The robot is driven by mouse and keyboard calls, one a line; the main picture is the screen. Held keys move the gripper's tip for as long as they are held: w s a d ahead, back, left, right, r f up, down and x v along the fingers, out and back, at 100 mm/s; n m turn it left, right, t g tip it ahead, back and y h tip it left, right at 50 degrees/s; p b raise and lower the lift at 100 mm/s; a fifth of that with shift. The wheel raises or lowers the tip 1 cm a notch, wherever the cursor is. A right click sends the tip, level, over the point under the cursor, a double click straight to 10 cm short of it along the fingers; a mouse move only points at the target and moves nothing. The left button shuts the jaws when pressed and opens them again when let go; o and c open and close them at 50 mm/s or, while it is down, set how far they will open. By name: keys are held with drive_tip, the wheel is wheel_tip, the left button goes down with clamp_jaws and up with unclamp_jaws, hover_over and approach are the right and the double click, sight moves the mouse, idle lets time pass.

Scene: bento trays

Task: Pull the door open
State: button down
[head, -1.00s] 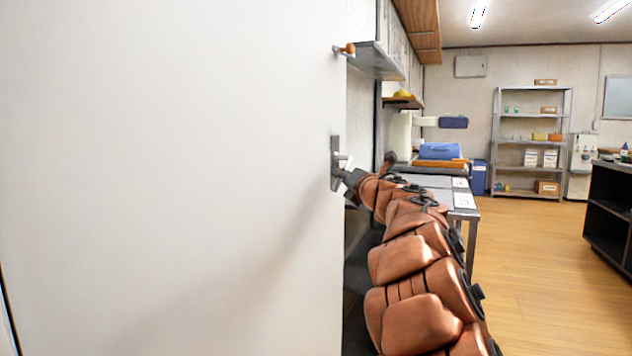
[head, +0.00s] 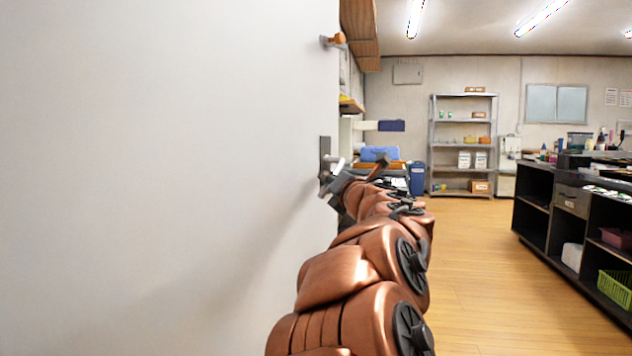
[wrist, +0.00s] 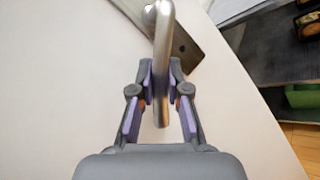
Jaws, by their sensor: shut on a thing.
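The white door (head: 165,170) fills the left half of the head view, and its free edge stands near the middle of the picture. A metal handle with a dark plate (head: 325,160) sits near that edge. In the wrist view the silver handle bar (wrist: 162,60) runs between the two fingers. My gripper (wrist: 160,85) is shut on the handle, with a purple pad on each side of the bar. In the head view my gripper (head: 333,187) is at the handle's lower part, and the fingers are too small there to make out.
An orange-tipped fitting (head: 335,40) sticks out at the door's upper edge. A dark counter with shelves (head: 570,215) stands at the right. A metal shelf rack (head: 462,145) and a blue bin (head: 417,178) stand at the back. The wooden floor (head: 470,265) between is clear.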

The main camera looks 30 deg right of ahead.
drive_tip(key=shift+s+d+r, duration=0.15)
drive_tip(key=shift+s+r, duration=0.15)
drive_tip(key=shift+s, duration=0.35)
drive_tip(key=c, duration=1.4)
unclamp_jaws()
drive_tip(key=shift+o, duration=1.4)
drive_tip(key=shift+w+f, duration=0.1)
drive_tip(key=shift+f, duration=0.1)
drive_tip(key=v, duration=1.2)
drive_tip(key=shift+c, duration=0.2)
